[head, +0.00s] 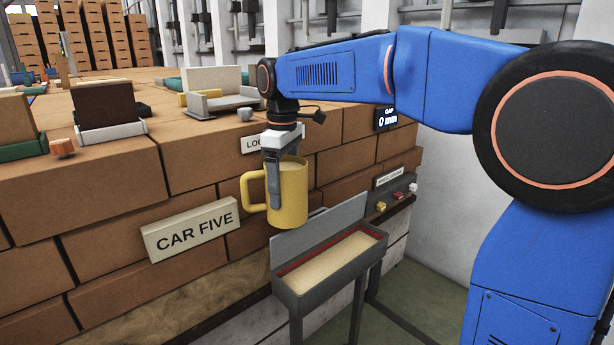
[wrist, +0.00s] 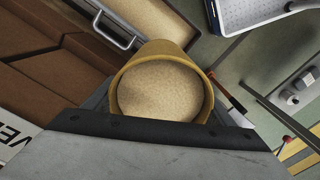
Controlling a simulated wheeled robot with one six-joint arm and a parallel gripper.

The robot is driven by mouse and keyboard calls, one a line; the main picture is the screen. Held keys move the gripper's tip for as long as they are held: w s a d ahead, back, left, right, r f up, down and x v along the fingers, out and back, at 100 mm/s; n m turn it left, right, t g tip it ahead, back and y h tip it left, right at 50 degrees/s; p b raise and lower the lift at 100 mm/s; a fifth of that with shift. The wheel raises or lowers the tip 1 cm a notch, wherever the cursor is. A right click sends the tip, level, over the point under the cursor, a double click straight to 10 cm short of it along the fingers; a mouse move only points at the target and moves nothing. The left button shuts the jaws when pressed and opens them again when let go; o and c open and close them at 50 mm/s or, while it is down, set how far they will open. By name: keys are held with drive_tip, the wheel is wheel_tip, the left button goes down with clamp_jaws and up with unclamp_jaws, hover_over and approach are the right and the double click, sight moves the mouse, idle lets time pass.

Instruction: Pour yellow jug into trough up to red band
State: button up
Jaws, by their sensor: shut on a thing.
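The yellow jug (head: 292,196) is upright, with its handle to the left, above and just behind the grey trough. My gripper (head: 274,188) is shut on it from above. In the wrist view the jug (wrist: 160,48) shows pale grainy fill close below its rim. The grey trough (head: 328,286) stands on legs against the brick wall, with a raised back plate. It holds a layer of similar pale fill (head: 332,261). The red band (head: 312,258) shows along its inner wall above the fill. No stream shows between jug and trough.
A "CAR FIVE" sign (head: 191,229) is on the brick stack left of the jug. A control shelf (head: 391,198) with coloured knobs is at the right. Open floor lies right of the trough.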

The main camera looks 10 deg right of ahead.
drive_tip(key=shift+s+a+f, duration=0.1)
drive_tip(key=shift+s+a, duration=0.2)
drive_tip(key=shift+a, duration=0.3)
drive_tip(key=shift+d+r+y, duration=0.45)
drive_tip(key=shift+r+y, duration=0.05)
drive_tip(key=shift+y, duration=0.5)
drive_tip(key=shift+w+d+f+y, duration=0.15)
drive_tip(key=shift+d+y, duration=0.3)
drive_tip(key=shift+y, duration=0.55)
drive_tip(key=shift+d+r+g+y, duration=0.3)
drive_tip(key=shift+d+r+y, duration=0.25)
drive_tip(key=shift+y, duration=0.35)
drive_tip(key=shift+d+f+y, duration=0.25)
drive_tip(key=shift+d+y, duration=0.3)
drive_tip(key=shift+y, duration=0.45)
idle(0.3)
drive_tip(key=shift+d, duration=0.1)
drive_tip(key=shift+f+y, duration=0.1)
drive_tip(key=shift+y, duration=0.4)
drive_tip(key=shift+w+d, duration=0.1)
